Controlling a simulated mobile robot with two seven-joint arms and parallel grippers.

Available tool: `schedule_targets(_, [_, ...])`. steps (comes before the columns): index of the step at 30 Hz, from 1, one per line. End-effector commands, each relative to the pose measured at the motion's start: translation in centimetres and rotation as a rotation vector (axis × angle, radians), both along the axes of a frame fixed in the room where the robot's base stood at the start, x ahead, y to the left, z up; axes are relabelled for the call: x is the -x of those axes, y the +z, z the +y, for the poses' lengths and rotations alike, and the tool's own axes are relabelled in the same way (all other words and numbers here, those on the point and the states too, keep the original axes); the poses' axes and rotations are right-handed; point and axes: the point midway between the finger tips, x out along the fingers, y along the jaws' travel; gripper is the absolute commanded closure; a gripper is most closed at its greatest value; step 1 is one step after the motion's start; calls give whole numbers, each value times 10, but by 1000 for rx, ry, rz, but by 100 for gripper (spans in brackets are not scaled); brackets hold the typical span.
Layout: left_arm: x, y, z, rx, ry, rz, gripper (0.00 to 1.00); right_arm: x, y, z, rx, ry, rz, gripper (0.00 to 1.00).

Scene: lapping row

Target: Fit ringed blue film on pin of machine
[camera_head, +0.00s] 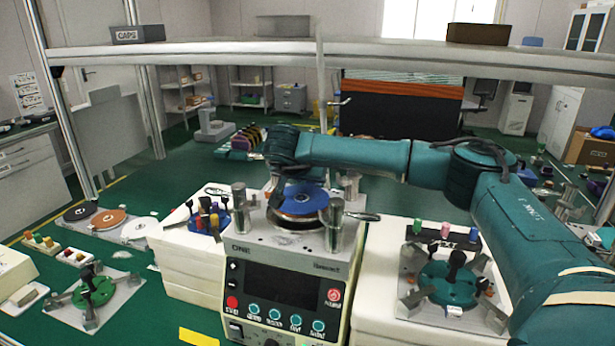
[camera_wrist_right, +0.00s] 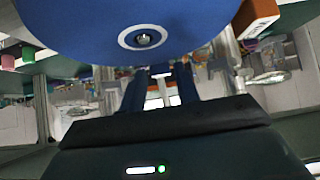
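The ringed blue film (camera_head: 290,207) is a blue disc with a white ring around its centre hole. It is over the round plate of the machine (camera_head: 290,258) in the head view and looks slightly tilted. My right gripper (camera_head: 287,172) is at the film's far edge. In the right wrist view the film (camera_wrist_right: 80,25) fills the top, and the right gripper (camera_wrist_right: 161,74) seems shut on its near edge. A small metallic tip shows inside the ring; I cannot tell whether the pin passes through the hole. My left gripper is out of view.
Metal posts (camera_head: 334,225) stand around the machine's plate. A black disc (camera_head: 80,213) and an orange disc (camera_head: 107,222) lie at left. Green round fixtures stand at left (camera_head: 93,292) and right (camera_head: 450,285). A shelf beam (camera_head: 220,52) crosses above.

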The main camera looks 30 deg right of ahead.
Motion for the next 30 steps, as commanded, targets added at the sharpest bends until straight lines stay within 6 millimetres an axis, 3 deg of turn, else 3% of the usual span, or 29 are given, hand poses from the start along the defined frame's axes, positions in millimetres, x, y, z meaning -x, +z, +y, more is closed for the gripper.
schedule_targets(6, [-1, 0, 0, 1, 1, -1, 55, 0, 0, 0, 0, 0, 0, 52])
schedule_targets(16, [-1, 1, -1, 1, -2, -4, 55, 1, 2, 2, -1, 2, -2, 52])
schedule_targets(30, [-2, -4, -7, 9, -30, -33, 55, 47, 67, 57, -1, 4, -4, 52])
